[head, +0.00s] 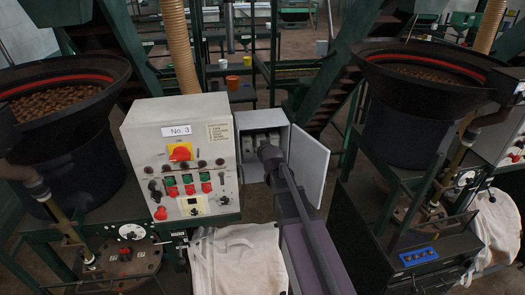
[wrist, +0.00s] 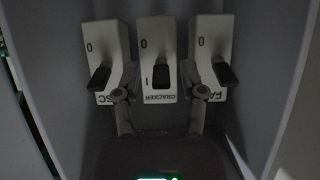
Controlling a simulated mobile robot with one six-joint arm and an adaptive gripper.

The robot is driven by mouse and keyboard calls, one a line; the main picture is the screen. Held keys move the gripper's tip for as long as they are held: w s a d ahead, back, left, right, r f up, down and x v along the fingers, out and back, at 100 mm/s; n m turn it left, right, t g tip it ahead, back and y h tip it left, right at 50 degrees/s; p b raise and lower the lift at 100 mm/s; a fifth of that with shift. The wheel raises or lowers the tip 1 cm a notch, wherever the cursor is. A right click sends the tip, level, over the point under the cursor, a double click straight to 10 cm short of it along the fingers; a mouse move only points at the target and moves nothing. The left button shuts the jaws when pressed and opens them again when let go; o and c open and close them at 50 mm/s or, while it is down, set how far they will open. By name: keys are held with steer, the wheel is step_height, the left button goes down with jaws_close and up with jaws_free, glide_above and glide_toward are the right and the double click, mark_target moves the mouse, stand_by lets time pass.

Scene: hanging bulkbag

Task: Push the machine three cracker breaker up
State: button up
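The cracker breaker (wrist: 158,38) is the middle of three grey breakers inside the open box in the wrist view. Its label reads CRACKER, with 0 above and a 1 mark beside its short black lever (wrist: 160,74). My gripper (wrist: 160,96) is open, with one finger on each side of the breaker's lower part. The fingers look empty, and I cannot tell if they touch anything. In the head view my gripper (head: 267,154) is at the mouth of the box (head: 250,172) and partly hides the breakers.
A breaker ending in SC (wrist: 104,42) stands left and a FA-labelled one (wrist: 213,40) right, close to my fingers. The box's open door (head: 308,165) stands right of my arm. The No. 3 control panel (head: 180,125) is on the left. A white bag (head: 237,262) hangs below.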

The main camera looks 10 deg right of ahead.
stand_by(0.3)
steer(key=s+f+g+b, duration=1.2)
steer(key=s+f+b, duration=0.9)
steer(key=s+f, duration=0.8)
step_height(320, 180, down, 3)
steer(key=shift+s+r+b, duration=0.2)
steer(key=shift+s+b, duration=0.2)
steer(key=shift+a, duration=0.1)
